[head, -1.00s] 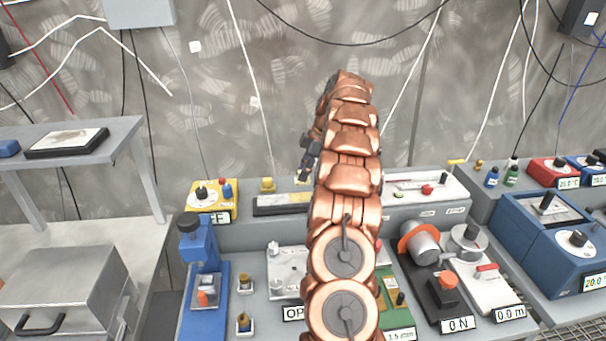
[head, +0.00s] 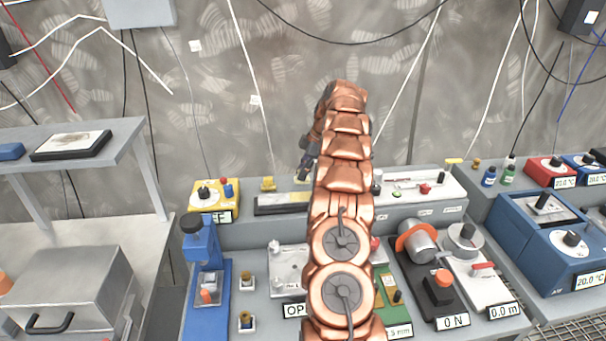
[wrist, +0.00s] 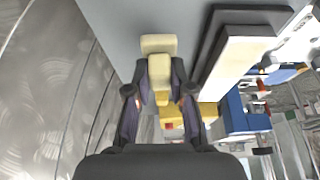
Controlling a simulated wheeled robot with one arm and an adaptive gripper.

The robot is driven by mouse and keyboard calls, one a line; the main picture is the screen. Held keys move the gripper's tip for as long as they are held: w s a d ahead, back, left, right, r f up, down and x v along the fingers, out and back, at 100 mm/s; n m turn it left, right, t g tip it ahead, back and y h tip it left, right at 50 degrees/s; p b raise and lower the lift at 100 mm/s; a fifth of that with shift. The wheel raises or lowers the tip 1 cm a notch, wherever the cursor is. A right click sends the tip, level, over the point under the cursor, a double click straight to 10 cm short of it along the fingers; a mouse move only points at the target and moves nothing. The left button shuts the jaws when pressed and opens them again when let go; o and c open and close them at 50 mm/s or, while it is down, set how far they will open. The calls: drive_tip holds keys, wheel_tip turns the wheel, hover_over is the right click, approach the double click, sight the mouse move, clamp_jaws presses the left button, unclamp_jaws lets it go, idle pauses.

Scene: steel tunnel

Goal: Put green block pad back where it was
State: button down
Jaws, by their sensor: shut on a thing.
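My gripper (wrist: 160,90) is shut on a pale yellow block (wrist: 161,72) in the wrist view. Another pale yellow piece (wrist: 158,44) shows just beyond the fingertips; I cannot tell whether the two touch or are one part. No clearly green pad shows between the fingers. In the head view my gripper (head: 304,172) is small and dark, left of my arm, above the back ledge (head: 420,212). A pale yellow edge shows at its tips. My arm hides part of the ledge and the bench.
A black tray with a pale bar (head: 285,202) lies left of my gripper; its bar (wrist: 235,58) is close by in the wrist view. A yellow box with knobs (head: 213,197) stands farther left. The wall is behind. Several instruments crowd the bench front.

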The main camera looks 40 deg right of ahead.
drive_tip(key=shift+f+p, duration=0.35)
drive_tip(key=shift+f, duration=0.55)
drive_tip(key=shift+f+b, duration=0.2)
drive_tip(key=shift+b, duration=0.1)
drive_tip(key=c, duration=1)
unclamp_jaws()
drive_tip(key=shift+r, duration=0.1)
drive_tip(key=shift+r, duration=0.1)
